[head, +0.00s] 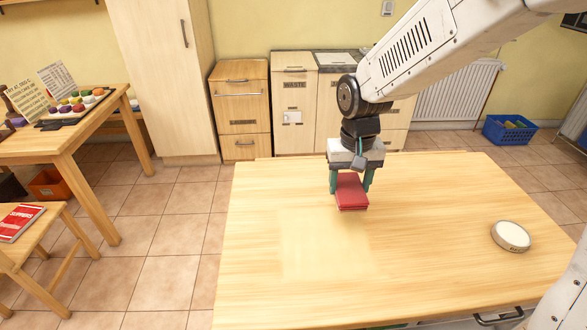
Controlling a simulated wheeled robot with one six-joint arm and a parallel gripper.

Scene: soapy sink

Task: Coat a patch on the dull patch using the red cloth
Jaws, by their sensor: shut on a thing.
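The red cloth (351,196) is a folded pad, held under my gripper (350,182). The green fingers of my gripper are shut on it, one on each side. The dull patch (318,251) is a paler, matte rectangle on the wooden table top (442,230). The cloth is over the table, near the back right part of the patch. I cannot tell whether its lower edge touches the wood. A round, pale, shallow tin (511,236) sits on the right part of the table.
The table is otherwise clear around the patch. A side table (75,134) with small coloured items and a stool with a red book (20,221) stand at left. Wooden cabinets (240,105) line the back wall. A blue crate (509,130) is on the floor at back right.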

